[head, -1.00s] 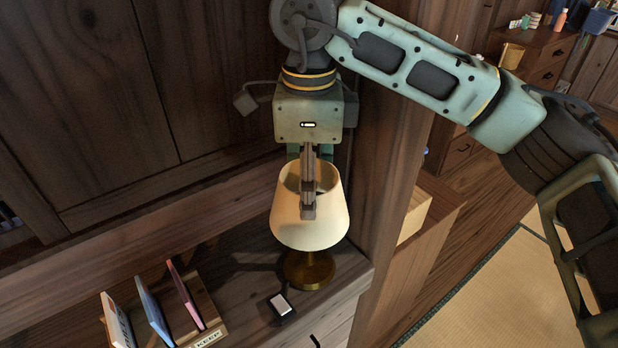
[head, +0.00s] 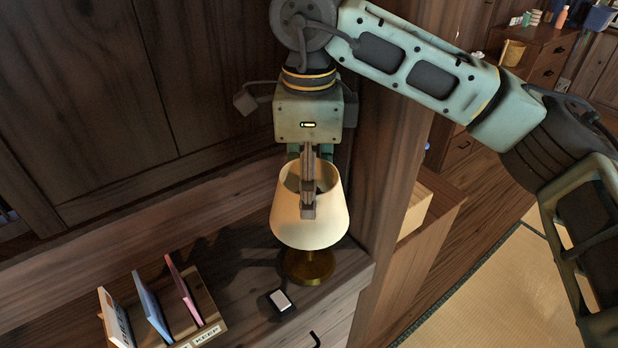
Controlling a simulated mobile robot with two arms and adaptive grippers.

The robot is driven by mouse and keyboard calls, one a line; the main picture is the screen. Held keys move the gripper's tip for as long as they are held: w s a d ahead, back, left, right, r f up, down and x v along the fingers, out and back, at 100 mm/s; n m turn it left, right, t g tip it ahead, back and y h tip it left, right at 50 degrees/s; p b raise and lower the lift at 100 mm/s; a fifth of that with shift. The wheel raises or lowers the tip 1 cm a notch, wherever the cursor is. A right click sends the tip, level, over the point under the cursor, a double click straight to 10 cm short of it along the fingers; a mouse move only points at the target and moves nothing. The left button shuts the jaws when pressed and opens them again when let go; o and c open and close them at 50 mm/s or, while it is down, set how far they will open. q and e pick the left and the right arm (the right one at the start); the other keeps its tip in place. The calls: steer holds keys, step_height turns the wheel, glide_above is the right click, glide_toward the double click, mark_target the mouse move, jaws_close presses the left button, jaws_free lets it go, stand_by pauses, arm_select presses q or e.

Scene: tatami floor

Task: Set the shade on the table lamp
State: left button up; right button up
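The cream lampshade (head: 290,217) is upright, narrow end up, over the round brass lamp base (head: 308,267) on the wooden cabinet top. A short bit of brass shows under the shade; the rest of the stem is hidden. My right gripper (head: 308,208) points down at the shade from above, and its fingers overlap the open top and the near rim. The fingers line up one behind the other, so I cannot tell whether they grip the shade wall. I cannot see whether the shade is seated on the lamp. My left gripper is out of view.
A wooden rack (head: 210,325) with several thin upright books or cards is at lower left. A small dark box with a pale top (head: 281,301) lies near the lamp base. A wooden post (head: 385,200) stands close on the right, with dark panels behind.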

steer(key=shift+f+b, duration=1)
steer(key=shift+f, duration=0.3)
stand_by(0.4)
steer(key=o, duration=1.2)
steer(key=shift+r, duration=0.2)
steer(key=shift+r+p, duration=1.9)
steer(key=shift+r, duration=0.95)
